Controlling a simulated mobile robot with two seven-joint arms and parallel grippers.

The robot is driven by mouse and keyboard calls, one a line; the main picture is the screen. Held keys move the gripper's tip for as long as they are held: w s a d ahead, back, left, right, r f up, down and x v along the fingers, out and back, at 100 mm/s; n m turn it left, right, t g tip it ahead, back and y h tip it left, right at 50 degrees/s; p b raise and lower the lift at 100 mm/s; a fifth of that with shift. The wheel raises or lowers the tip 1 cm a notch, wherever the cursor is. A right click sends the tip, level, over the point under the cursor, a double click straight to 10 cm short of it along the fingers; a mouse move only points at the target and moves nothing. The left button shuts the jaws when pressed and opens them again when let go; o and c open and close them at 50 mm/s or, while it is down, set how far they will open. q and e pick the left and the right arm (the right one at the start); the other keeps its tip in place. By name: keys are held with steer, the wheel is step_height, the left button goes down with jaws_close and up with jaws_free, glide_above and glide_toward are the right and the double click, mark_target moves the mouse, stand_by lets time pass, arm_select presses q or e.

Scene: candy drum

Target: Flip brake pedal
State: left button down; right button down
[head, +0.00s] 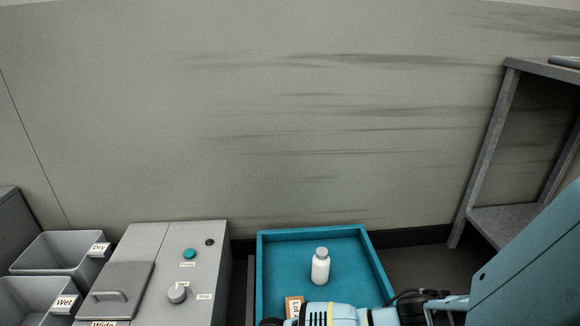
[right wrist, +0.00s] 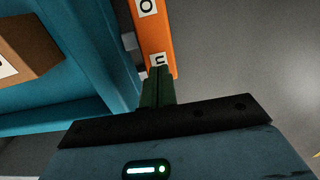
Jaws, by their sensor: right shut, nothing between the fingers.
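In the right wrist view an orange bar (right wrist: 155,42) with white letter labels, one reading "O" and one like "n", runs down from the top edge; it looks like the brake pedal. My right gripper (right wrist: 158,72) has its green fingers shut together and empty. Their tips are at the bar's lower end; I cannot tell if they touch it. In the head view my light blue right arm comes in from the right and crosses the tray's front; its fingers are not visible there, nor is the orange bar. My left gripper is in neither view.
A teal tray (head: 311,231) holds a white bottle (head: 320,267) and a brown labelled box (head: 293,304). Left of it stands a grey console (head: 207,275) with a teal button (head: 189,253) and a knob (head: 178,293). Grey bins (head: 58,254) stand further left, a grey shelf (head: 497,150) right.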

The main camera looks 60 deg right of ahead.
steer(key=shift+f, duration=0.35)
steer(key=shift+f+b, duration=0.7)
steer(key=shift+f, duration=0.15)
stand_by(0.6)
steer(key=shift+r+p, duration=1.95)
steer(key=shift+r, duration=0.2)
steer(key=shift+r+p, duration=1.25)
steer(key=shift+r, duration=0.2)
steer(key=shift+f, duration=0.1)
